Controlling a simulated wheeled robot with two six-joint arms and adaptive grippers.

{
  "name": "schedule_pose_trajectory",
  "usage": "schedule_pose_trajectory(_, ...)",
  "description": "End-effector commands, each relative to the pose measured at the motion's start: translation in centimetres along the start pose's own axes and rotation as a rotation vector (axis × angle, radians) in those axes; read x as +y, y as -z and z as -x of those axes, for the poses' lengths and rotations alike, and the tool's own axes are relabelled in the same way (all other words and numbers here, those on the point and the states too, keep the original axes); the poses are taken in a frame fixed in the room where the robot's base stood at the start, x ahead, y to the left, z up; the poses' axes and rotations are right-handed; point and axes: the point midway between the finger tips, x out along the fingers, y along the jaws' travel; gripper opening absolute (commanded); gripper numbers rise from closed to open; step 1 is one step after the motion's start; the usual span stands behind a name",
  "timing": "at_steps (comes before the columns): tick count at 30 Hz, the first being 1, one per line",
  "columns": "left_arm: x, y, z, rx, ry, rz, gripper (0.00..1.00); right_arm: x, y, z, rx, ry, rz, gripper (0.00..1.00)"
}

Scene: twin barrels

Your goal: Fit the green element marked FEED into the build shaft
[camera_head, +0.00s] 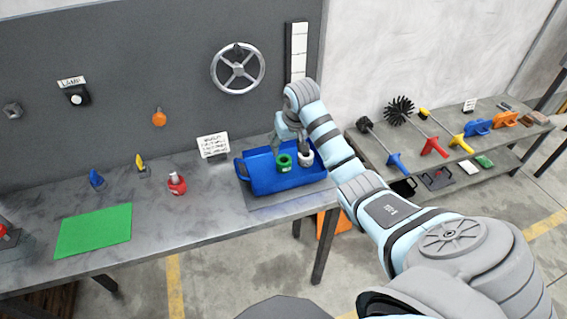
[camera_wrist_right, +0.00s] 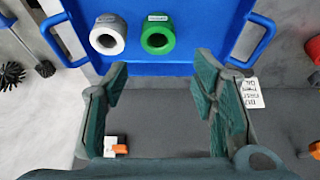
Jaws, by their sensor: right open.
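A green ring-shaped element (camera_head: 284,163) lies in the blue tray (camera_head: 262,187), beside a white ring (camera_head: 305,158). In the right wrist view the green element (camera_wrist_right: 158,38) has a small label too small to read, and the white ring (camera_wrist_right: 108,36) is to its left. My right gripper (camera_head: 287,130) is over the back of the tray, its fingers partly hidden in the head view. In the wrist view my right gripper (camera_wrist_right: 160,72) is open and empty, apart from both rings. I cannot tell which thing is the build shaft. My left gripper is not in view.
A red holder with a grey top (camera_head: 177,184), blue and yellow pieces and a green mat (camera_head: 94,230) are on the bench left of the tray. A white sign (camera_head: 213,145) stands behind. Brushes and tools fill the right shelf (camera_head: 480,128).

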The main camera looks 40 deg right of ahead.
Motion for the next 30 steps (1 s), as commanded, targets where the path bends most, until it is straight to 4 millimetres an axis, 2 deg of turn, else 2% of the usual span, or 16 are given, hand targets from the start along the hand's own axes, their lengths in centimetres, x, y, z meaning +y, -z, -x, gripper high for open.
schedule_pose_trajectory(1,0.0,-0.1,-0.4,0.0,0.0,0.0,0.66,-0.1,-0.2,-1.6,-0.005,0.001,-0.001,0.53)
schedule_pose_trajectory(4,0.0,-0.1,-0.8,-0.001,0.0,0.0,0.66,-0.1,-0.3,-4.3,-0.004,0.001,0.0,0.53)
schedule_pose_trajectory(11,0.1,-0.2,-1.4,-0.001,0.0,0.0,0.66,0.1,-0.4,-7.6,-0.002,0.0,0.002,0.53)
schedule_pose_trajectory(15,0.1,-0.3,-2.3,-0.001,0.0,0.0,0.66,0.3,-0.7,-10.6,-0.001,0.001,0.001,0.53)
schedule_pose_trajectory(18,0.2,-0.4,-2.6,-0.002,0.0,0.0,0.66,0.3,-0.7,-11.6,0.0,0.0,0.002,0.53)
schedule_pose_trajectory(23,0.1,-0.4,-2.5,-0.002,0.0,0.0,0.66,0.3,-0.6,-11.5,0.002,-0.001,0.003,0.53)
schedule_pose_trajectory(25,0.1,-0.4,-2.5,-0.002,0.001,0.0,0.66,0.3,-0.6,-11.5,0.001,-0.001,0.003,0.46)
schedule_pose_trajectory(30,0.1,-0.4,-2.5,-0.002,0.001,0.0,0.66,0.3,-0.6,-11.5,0.001,-0.001,0.003,0.19)
